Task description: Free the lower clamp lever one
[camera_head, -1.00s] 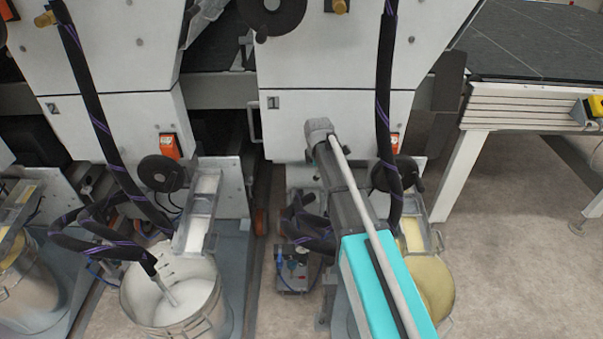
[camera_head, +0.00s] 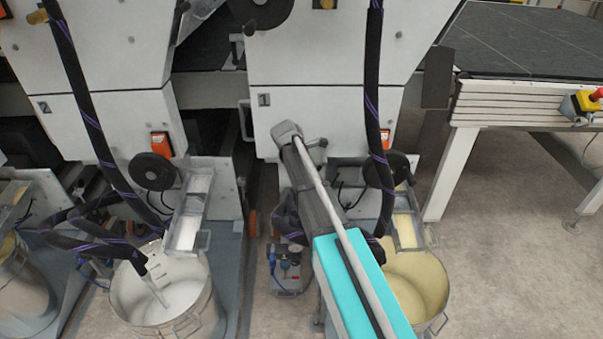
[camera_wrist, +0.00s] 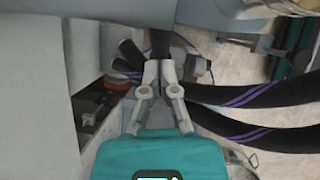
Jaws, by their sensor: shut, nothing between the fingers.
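My gripper (camera_wrist: 159,78) is in the lower middle of the wrist view, its two grey fingers shut together with nothing between them. The fingertips point at a dark upright part beside the machine; whether they touch it cannot be told. In the head view my arm reaches toward the white machine unit marked 1 (camera_head: 320,112), and my gripper is hidden there. I cannot make out the lower clamp lever one for certain in either view. A black round disc (camera_head: 391,171) sits on the front of unit 1, right of my arm.
Black hoses with purple stripes hang in front of the unit (camera_head: 372,110) and cross the wrist view's right side (camera_wrist: 255,97). A yellowish bucket (camera_head: 425,287) stands at lower right, a white one (camera_head: 138,288) at left. A table (camera_head: 500,118) stands at right, with open floor below it.

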